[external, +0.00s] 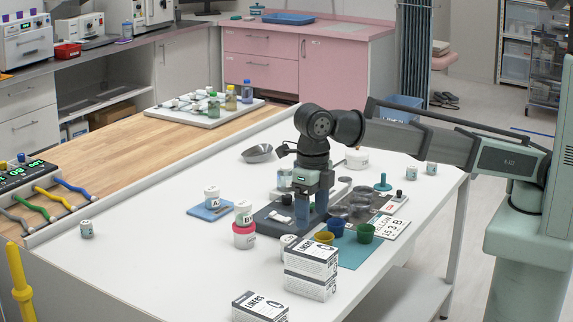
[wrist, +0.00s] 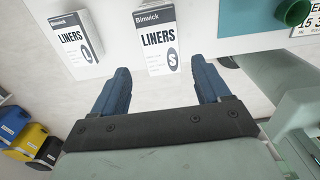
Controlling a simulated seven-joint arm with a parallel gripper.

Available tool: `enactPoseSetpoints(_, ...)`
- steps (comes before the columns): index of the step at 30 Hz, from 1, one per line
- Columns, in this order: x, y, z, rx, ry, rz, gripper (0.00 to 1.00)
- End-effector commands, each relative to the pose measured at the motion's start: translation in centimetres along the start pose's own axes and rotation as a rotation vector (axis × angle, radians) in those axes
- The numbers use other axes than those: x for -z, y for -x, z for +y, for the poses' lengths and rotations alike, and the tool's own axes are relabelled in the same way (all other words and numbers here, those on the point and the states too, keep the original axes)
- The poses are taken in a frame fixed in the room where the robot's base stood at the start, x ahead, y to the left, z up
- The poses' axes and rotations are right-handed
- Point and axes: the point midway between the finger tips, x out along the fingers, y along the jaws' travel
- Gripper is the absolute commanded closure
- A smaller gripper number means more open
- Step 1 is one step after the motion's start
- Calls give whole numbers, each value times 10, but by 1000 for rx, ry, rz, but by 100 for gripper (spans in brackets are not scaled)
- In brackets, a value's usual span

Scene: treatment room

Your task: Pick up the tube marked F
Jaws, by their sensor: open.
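I cannot make out a tube marked F in either view. In the external view my gripper (external: 313,214) points down above the right end of a dark tray (external: 268,224) on the white table. In the wrist view my gripper (wrist: 160,80) shows two blue fingers spread apart with nothing between them. Lettered tubs stand left of it: one marked A (external: 211,197) on a blue mat, and one marked B (external: 243,212) on a pink-red tub (external: 243,238). My arm and gripper hide part of the table behind them.
Stacked LINERS boxes (external: 311,270) and another box (external: 260,307) stand at the front. Dark round dishes (external: 352,203) lie right of my gripper. The table's left front is mostly clear.

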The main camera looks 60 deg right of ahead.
Motion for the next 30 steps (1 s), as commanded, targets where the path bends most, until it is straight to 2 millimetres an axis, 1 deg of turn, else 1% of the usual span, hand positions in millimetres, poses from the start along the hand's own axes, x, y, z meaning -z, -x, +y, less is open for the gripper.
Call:
enactPoseSetpoints(1, 0, 0, 0, 0, 0, 0, 29)
enactPoseSetpoints(3, 0, 0, 0, 0, 0, 0, 36)
enactPoseSetpoints(11, -2, 0, -1, 0, -3, 0, 36)
enactPoseSetpoints(14, -14, 0, -9, 0, -21, 0, 36)
enactPoseSetpoints(17, -39, 0, -26, 0, -61, 0, 36)
enactPoseSetpoints(20, -74, -1, -52, 1, -117, 1, 36)
enactPoseSetpoints(21, -89, -2, -64, 2, -142, 1, 36)
enactPoseSetpoints(23, -111, -3, -82, 3, -178, 2, 36)
enactPoseSetpoints(24, -125, -3, -95, 4, -203, 3, 36)
enactPoseSetpoints(26, -145, -4, -114, 5, -239, 4, 36)
enactPoseSetpoints(27, -159, -5, -128, 5, -264, 4, 36)
enactPoseSetpoints(29, -178, -6, -148, 6, -300, 6, 36)
enactPoseSetpoints(30, -191, -7, -162, 7, -324, 6, 36)
